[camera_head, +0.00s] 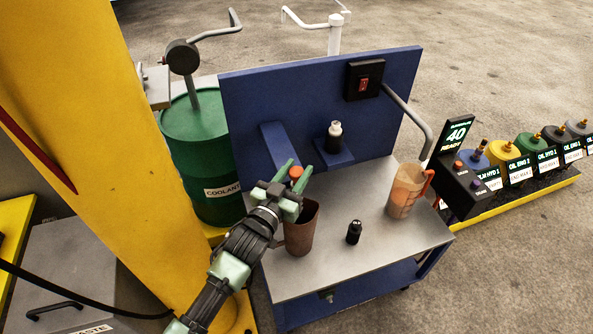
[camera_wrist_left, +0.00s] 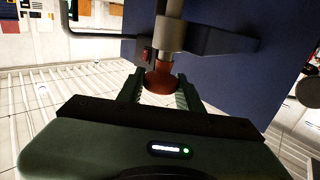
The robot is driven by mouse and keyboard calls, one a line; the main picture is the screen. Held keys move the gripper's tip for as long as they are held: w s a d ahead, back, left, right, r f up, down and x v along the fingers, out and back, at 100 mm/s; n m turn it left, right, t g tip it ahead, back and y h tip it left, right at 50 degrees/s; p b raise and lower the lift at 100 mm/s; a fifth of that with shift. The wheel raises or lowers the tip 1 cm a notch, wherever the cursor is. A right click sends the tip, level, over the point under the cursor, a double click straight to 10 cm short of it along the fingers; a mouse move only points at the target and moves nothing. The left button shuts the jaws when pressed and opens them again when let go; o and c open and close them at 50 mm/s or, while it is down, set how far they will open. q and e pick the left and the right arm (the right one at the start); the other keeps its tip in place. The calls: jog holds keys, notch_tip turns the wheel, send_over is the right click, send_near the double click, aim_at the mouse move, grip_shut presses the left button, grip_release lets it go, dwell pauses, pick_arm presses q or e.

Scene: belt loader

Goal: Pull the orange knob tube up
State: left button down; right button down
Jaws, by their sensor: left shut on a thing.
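The orange knob (camera_head: 296,172) shows at the fingertips of my left gripper (camera_head: 287,177), in front of the blue back panel of the cart. In the left wrist view the knob (camera_wrist_left: 160,79) sits between the two green fingers of the gripper (camera_wrist_left: 160,92), which is shut on it. A tube with a grey collar (camera_wrist_left: 172,36) extends from the knob beside a dark bracket (camera_wrist_left: 215,40). In the head view the tube is mostly hidden by the gripper. My right gripper is not in view.
A brown cup (camera_head: 301,232) stands just below the gripper on the grey cart top (camera_head: 335,262). A small black bottle (camera_head: 353,232) and a clear jug (camera_head: 403,192) stand to the right. A green drum (camera_head: 205,165) is at left.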

pick_arm(q)
jog(key=shift+r, duration=0.1)
notch_tip(320, 180, up, 22)
jog(key=p, duration=1.8)
jog(key=shift+p, duration=0.35)
jog(key=shift+w, duration=0.1)
jog(key=c, duration=1.1)
grip_release()
jog(key=shift+o, duration=0.7)
